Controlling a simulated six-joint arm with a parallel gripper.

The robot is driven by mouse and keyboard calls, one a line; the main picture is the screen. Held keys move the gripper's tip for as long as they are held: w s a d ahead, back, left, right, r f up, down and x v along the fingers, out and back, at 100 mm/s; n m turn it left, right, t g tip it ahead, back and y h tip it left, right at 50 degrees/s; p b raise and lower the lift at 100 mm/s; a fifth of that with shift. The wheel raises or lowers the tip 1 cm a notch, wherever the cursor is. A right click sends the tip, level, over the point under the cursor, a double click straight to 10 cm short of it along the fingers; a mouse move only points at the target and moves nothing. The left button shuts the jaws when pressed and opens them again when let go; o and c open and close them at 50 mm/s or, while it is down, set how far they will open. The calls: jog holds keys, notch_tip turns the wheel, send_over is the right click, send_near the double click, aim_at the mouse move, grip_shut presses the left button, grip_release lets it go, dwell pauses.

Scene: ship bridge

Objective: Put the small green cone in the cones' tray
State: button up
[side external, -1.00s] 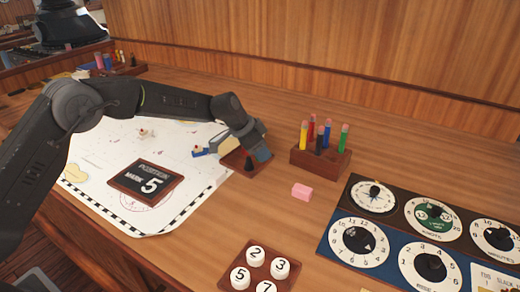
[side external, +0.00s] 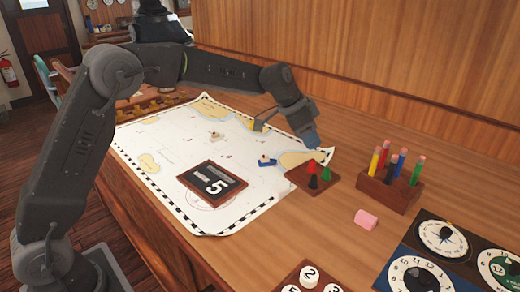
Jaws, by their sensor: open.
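The small green cone (side external: 325,174) stands on the cones' tray (side external: 297,178), a flat reddish-brown square at the chart's right edge. A red cone (side external: 312,167) and a black cone (side external: 313,183) stand beside it on the same tray. My gripper (side external: 284,132) is open and empty, with its fingers spread wide. It hangs behind and above the tray, apart from the cones.
A pencil block (side external: 388,192) and pink eraser (side external: 366,219) are right of the tray. Dials (side external: 447,238) lie front right.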

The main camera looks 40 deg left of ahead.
jog(key=s+a+r+n+y, duration=0.15)
jog(key=s+r, duration=0.25)
jog(key=s, duration=0.6)
jog(key=s+a+r+n+y, duration=0.1)
jog(key=s+a+r+n, duration=0.3)
jog(key=s, duration=0.6)
jog(key=s+a+f+n+t+y, duration=0.1)
jog(key=s+f, duration=0.3)
jog(key=s, duration=1.3)
jog(key=shift+s+a+n, duration=0.15)
jog(key=shift+n, duration=0.7)
